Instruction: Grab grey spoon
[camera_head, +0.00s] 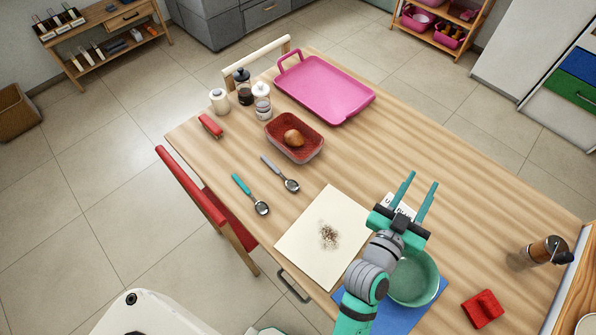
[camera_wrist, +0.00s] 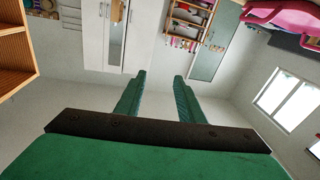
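The grey spoon (camera_head: 281,174) lies on the wooden table left of centre in the head view, its handle toward the upper left and its bowl toward the lower right. A teal-handled spoon (camera_head: 249,194) lies beside it, to the left and apart from it. My gripper (camera_head: 417,187) is raised over the right part of the table, well to the right of the grey spoon. Its two teal fingers are spread with nothing between them. The wrist view also shows the open fingers (camera_wrist: 160,82), facing the room; no spoon is in that view.
A cream sheet with dark crumbs (camera_head: 312,250) lies between the spoons and my arm. A red basket (camera_head: 314,151) holding a brown item stands just beyond the grey spoon. A red chair (camera_head: 194,191) stands at the table's left edge.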

